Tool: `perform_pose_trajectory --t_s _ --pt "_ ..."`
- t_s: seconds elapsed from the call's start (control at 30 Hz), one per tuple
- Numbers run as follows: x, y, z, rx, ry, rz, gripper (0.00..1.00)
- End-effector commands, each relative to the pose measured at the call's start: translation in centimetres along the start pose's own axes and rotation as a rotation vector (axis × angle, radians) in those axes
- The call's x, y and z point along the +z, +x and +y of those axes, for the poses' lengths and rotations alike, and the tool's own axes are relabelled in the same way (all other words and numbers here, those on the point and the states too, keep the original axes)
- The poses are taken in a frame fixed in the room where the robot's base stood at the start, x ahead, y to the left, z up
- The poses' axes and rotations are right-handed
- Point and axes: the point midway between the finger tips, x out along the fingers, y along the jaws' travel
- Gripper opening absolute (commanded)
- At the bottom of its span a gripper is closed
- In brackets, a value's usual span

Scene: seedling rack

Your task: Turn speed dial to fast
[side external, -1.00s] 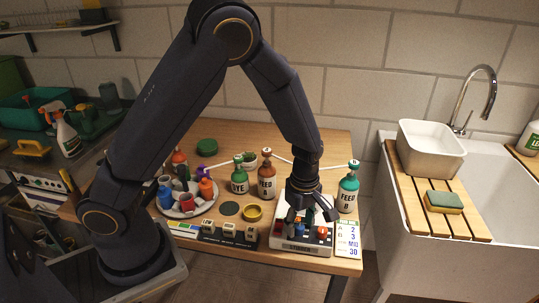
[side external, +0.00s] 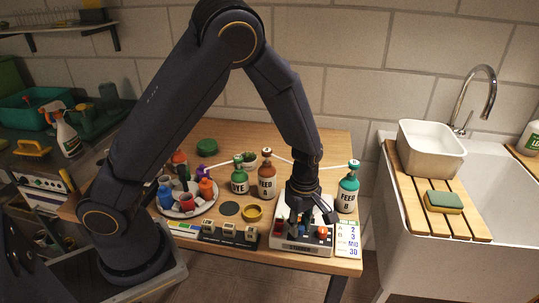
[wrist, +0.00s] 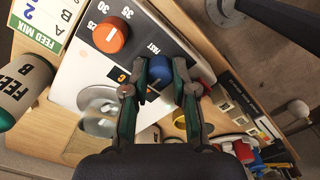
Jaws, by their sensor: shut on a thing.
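The blue speed dial (wrist: 160,75) sits on the white-and-black panel of the mixer unit (side external: 273,243), with the word FAST printed beside it in the wrist view. In the side view my gripper (side external: 297,228) reaches down to the unit and mostly hides the dial. A round metal plate (wrist: 98,105) on the unit is partly covered by a finger.
An orange dial (wrist: 110,35) marked 25, 30, 35 is close beside the blue one. The FEED B bottle (side external: 347,194) stands close behind. A black block holder (side external: 229,236) and yellow ring (side external: 252,213) are left.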

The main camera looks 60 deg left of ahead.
Motion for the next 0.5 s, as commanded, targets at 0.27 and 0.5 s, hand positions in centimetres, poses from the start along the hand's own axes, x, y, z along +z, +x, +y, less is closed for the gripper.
perform_pose_trajectory --t_s 0.27,0.5 --pt "-0.02 -0.04 0.03 0.001 0.041 -0.001 0.0" --pt "-0.01 -0.06 0.02 0.0 0.184 -0.001 0.0"
